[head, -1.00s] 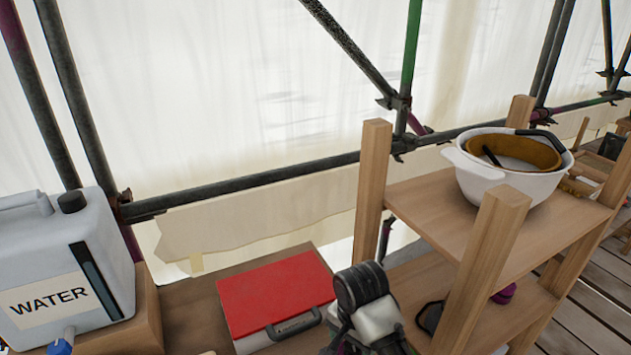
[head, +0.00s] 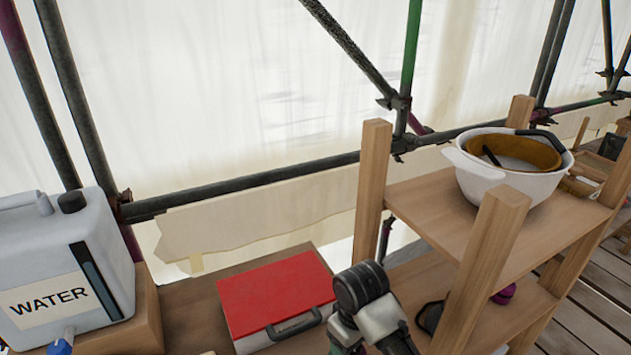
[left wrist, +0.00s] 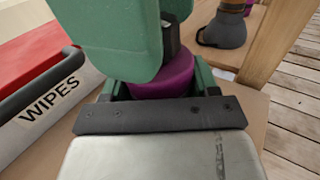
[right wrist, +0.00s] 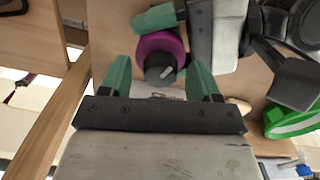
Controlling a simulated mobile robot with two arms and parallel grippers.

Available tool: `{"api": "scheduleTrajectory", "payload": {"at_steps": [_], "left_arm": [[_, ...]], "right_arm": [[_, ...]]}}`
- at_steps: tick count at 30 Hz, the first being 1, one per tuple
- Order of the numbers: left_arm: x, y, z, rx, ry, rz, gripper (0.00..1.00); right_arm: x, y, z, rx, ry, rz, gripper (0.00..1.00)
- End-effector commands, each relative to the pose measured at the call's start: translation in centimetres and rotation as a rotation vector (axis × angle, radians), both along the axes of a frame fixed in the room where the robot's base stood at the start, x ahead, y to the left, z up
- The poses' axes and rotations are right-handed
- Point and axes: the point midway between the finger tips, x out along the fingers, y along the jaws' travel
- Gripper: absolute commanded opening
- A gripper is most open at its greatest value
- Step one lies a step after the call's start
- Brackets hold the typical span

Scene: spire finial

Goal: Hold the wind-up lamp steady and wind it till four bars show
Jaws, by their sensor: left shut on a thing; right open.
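The purple wind-up lamp (left wrist: 165,82) is between the green fingers of my left gripper (left wrist: 162,80), which is shut on it. The right wrist view shows the lamp (right wrist: 158,46) from above, round and purple, with a dark winding knob (right wrist: 160,68) on it. My right gripper (right wrist: 160,68) is open, its green fingers on either side of the knob with gaps visible. Large green fingers of my right gripper cross the top of the left wrist view and hide part of the lamp. No charge bars can be made out. The head view does not show the lamp.
A red-lidded box (head: 275,295), labelled WIPES in the left wrist view, lies left of the work area. A water can (head: 60,260) stands further left. A wooden shelf (head: 430,222) with a white basin (head: 510,185) stands right. A green-and-white item (right wrist: 290,122) lies nearby.

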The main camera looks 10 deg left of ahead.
Motion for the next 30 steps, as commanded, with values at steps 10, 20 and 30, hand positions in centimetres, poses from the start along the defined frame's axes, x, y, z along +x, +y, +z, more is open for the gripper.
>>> {"api": "scheduleTrajectory", "payload": {"at_steps": [10,20,30], "left_arm": [[0.0,0.0,0.0,0.0,0.0,0.0,0.32],[0.0,0.0,0.0,0.0,0.0,0.0,0.32],[0.0,0.0,0.0,0.0,0.0,0.0,0.32]], "right_arm": [[0.1,0.0,0.0,-0.001,-0.001,0.522,0.62],[0.1,0.0,0.2,-0.001,0.0,0.974,0.62],[0.2,-0.1,6.9,-0.006,-0.007,0.961,0.62]]}}
